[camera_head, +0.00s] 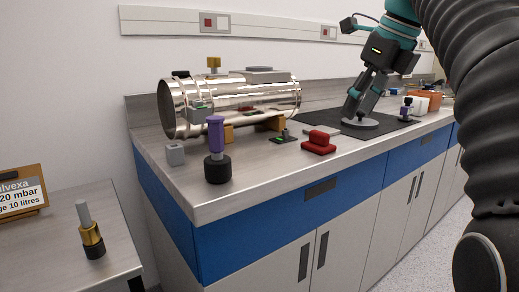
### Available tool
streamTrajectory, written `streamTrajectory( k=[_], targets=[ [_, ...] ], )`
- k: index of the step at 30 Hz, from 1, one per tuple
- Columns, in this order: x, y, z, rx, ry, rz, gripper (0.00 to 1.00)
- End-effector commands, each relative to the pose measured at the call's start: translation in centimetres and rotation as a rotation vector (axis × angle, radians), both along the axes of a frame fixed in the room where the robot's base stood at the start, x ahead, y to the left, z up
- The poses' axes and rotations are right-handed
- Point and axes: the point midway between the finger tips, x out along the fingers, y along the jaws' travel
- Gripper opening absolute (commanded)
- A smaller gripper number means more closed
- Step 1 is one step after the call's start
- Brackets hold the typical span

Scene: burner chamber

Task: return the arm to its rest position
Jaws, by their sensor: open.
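My gripper (358,110) points down over the dark mat (385,127) on the bench, at the right of the view. Its fingertips are just above or at a round grey disc (366,124) on the mat; I cannot tell whether they touch it. The fingers are apart and I see nothing held between them. My arm comes in from the top right, and its dark ribbed part covers the right edge of the view.
A shiny metal cylinder (240,98) rests on the bench at left. In front stand a purple-handled part (215,135), a grey block (175,153) and a red block (319,143). White (420,105) and orange (428,97) items lie beyond the mat. A side table (60,240) is lower left.

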Motion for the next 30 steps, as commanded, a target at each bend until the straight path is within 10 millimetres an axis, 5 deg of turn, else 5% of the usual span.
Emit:
streamTrajectory(
  k=[17, 24, 30],
  targets=[
    [2.7, -1.1, -0.7, -0.184, -0.176, 0.385, 0.51],
    [4.9, -2.3, -5.5, -0.366, -0.248, 0.742, 0.51],
    [4.3, -2.7, -10.5, -0.549, -0.294, 1.101, 0.51]
  ],
)
